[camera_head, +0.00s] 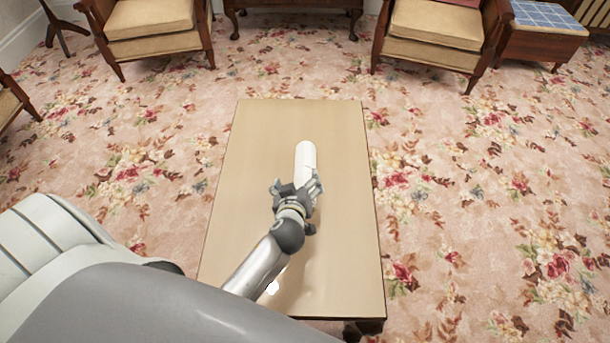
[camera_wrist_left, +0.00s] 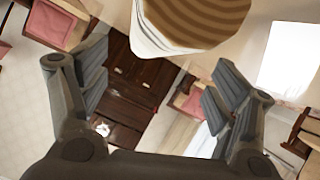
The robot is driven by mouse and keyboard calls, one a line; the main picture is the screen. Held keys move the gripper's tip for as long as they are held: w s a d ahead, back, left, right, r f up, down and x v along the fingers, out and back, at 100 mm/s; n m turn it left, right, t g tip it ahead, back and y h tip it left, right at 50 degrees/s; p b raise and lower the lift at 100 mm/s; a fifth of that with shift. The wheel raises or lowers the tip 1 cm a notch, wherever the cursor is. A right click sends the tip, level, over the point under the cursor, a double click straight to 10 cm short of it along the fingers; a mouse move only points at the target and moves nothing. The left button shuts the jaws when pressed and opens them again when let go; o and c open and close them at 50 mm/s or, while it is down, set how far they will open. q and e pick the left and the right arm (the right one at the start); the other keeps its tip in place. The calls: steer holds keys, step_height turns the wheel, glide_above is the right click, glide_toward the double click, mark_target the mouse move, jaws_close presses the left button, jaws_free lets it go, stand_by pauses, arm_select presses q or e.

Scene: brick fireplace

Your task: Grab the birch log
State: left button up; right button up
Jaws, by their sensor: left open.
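The birch log (camera_head: 306,158) is a pale white cylinder over the middle of the light wooden table (camera_head: 345,230). Its near part is hidden behind my left gripper (camera_head: 299,187), which reaches in from the lower left. In the left wrist view the log's brown ringed end (camera_wrist_left: 205,15) and white bark show at the top, partly cut off. There my left gripper (camera_wrist_left: 160,80) has its fingers spread wide, one on each side, with nothing held between them. I cannot tell whether a finger touches the log. My right gripper is not in view.
Cushioned chairs (camera_head: 150,25) and (camera_head: 435,30) stand at the back, with floral carpet (camera_head: 470,190) free around the table.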

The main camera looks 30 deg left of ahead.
mark_target(302, 177)
arm_select(q)
steer(key=x, duration=0.3)
steer(key=b+x, duration=0.1)
steer(key=x, duration=0.1)
steer(key=shift+w+d+f, duration=0.1)
steer(key=shift+d+f, duration=0.1)
steer(key=shift+r, duration=0.1)
steer(key=c, duration=1.4)
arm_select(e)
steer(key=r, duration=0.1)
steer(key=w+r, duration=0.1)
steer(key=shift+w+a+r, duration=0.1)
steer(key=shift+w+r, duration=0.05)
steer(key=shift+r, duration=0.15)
arm_select(q)
steer(key=shift+o, duration=0.2)
steer(key=shift+r, duration=0.1)
